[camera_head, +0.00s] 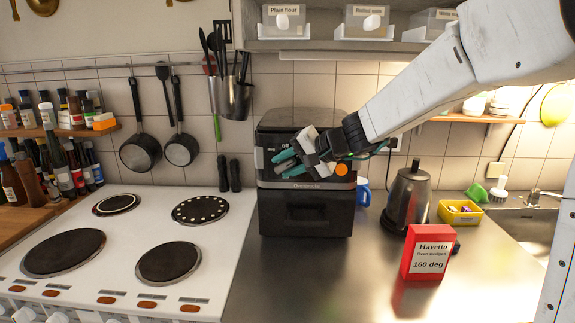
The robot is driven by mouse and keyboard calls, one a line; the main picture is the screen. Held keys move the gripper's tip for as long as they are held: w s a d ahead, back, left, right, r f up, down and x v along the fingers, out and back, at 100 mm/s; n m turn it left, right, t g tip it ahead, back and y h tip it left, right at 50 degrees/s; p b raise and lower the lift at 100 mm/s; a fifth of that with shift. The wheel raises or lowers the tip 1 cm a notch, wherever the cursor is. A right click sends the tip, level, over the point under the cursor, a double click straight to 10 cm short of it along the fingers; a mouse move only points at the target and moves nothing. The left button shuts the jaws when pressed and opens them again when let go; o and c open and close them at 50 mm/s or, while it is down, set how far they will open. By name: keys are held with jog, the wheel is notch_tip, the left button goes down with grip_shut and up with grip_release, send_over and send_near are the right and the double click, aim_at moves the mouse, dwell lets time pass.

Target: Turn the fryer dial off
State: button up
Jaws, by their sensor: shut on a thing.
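The fryer (305,215) is a black box-shaped appliance with a drawer front, standing on the steel counter against the tiled wall. My arm reaches in from the upper right. My gripper (284,163), with teal fingers, is at the fryer's upper front panel, toward its left side. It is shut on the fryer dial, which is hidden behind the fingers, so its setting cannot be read. A round orange spot (341,169) shows on the panel just right of the gripper.
A white cooker (140,270) with several dark hotplates is left of the fryer. A dark kettle (408,195), a blue mug (363,192) and a red sign (427,252) reading "160 deg" stand to the right. The counter in front of the fryer is clear.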

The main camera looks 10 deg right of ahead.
jog(key=g+h, duration=0.1)
jog(key=h, duration=0.1)
jog(key=n+h, duration=0.1)
jog(key=h, duration=0.1)
jog(key=shift+a+r+g+h, duration=0.15)
jog(key=shift+a+g+h, duration=0.05)
jog(key=shift+g+h, duration=0.2)
jog(key=g+h, duration=0.1)
jog(key=h, duration=0.1)
jog(key=n+h, duration=0.1)
jog(key=h, duration=0.2)
jog(key=shift+g, duration=0.4)
jog(key=shift+h, duration=0.3)
jog(key=o, duration=0.7)
jog(key=d+v, duration=0.1)
jog(key=v, duration=0.6)
jog(key=shift+a+r, duration=0.3)
jog(key=shift+a, duration=0.15)
jog(key=shift+n, duration=0.3)
